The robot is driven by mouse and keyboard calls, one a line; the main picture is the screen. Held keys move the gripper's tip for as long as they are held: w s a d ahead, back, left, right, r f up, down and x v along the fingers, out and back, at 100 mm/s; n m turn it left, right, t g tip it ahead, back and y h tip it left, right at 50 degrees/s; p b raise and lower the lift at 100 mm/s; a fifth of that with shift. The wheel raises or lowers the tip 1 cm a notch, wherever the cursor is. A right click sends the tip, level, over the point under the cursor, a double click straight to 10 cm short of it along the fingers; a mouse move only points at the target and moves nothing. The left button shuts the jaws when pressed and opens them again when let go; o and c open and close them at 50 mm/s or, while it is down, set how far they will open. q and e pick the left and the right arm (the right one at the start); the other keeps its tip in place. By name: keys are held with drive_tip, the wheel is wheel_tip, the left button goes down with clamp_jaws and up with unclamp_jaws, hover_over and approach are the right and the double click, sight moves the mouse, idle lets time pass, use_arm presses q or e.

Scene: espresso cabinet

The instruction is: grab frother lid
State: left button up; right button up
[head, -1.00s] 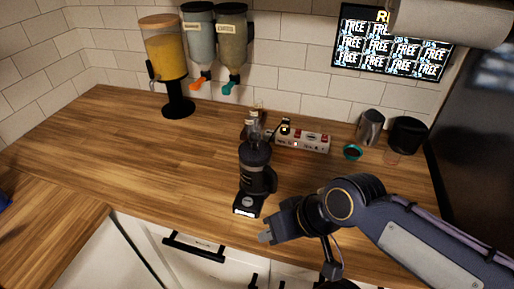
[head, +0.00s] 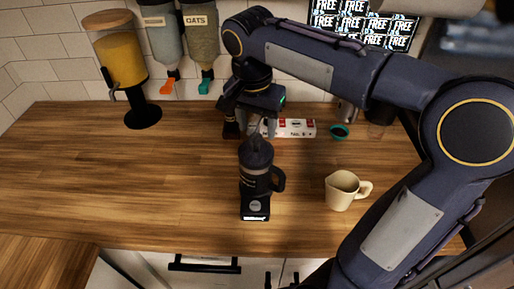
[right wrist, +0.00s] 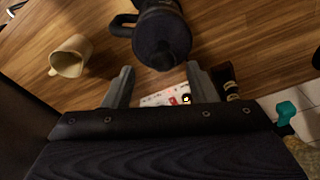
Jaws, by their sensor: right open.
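The black frother (head: 256,180) stands upright on a dark base near the counter's front. Its dark, domed lid (head: 256,152) is on top; the lid also shows in the right wrist view (right wrist: 162,48), at the top centre. My right gripper (head: 257,130) is above and behind the lid in the head view, pointing down. In the right wrist view my right gripper (right wrist: 160,80) is open and empty, and the lid appears beyond the gap between its fingers. Contact with the lid does not show. My left gripper is not in view.
A cream pitcher (head: 342,190) stands right of the frother, also in the right wrist view (right wrist: 70,56). A white-and-red box (head: 295,128) and small teal-rimmed item (head: 339,131) are behind. Dispensers (head: 122,70) stand at back left. The left counter (head: 110,190) is clear.

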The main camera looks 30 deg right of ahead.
sight(256, 136)
drive_tip(key=f, duration=0.4)
drive_tip(key=shift+w+f, duration=0.25)
drive_tip(key=shift+f, duration=0.15)
clamp_jaws()
drive_tip(key=shift+r, duration=0.15)
